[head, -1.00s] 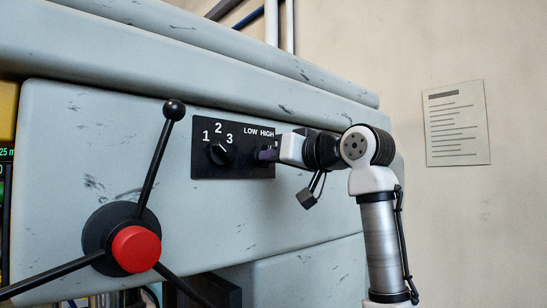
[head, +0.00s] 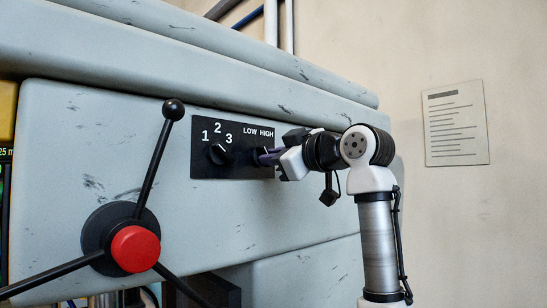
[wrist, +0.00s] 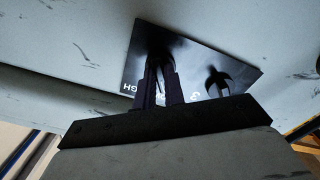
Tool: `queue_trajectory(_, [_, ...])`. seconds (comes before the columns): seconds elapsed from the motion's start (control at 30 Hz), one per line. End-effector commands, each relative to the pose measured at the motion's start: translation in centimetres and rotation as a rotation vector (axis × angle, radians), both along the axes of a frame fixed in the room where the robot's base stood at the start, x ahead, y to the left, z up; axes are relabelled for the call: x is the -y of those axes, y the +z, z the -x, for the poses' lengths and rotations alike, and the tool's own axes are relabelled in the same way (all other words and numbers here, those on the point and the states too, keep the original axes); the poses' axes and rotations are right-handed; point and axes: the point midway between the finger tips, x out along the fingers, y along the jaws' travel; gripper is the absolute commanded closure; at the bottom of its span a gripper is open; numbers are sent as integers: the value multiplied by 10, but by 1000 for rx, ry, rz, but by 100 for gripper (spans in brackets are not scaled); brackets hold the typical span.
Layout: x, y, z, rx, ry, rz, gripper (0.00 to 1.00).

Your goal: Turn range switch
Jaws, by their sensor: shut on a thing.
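The range switch is a dark knob under the LOW and HIGH labels on the black panel (head: 202,168). My gripper (head: 263,157) reaches it from the right, and its fingers are shut on the range switch. In the wrist view the two purple fingers (wrist: 160,72) close around the knob (wrist: 158,44), which is dark and partly hidden between them. The gripper looks rolled about its own axis. The knob's pointing direction cannot be told.
A second knob (head: 220,154), marked 1, 2 and 3, sits just left on the same panel. A three-armed handle with a red hub (head: 135,249) stands lower left. A sheet of paper (head: 455,124) hangs on the wall at right.

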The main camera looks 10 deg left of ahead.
Motion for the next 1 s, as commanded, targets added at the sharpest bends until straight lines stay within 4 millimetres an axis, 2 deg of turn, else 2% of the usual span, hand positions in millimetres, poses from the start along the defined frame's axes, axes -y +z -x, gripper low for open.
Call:
queue_trajectory(0.6, [0,0,0,35,0,23,100])
queue_trajectory(0.63, [0,0,0,35,0,23,87])
queue_trajectory(0.77, [0,0,0,35,0,23,70])
queue_trajectory(1.0, [0,0,0,34,0,23,67])
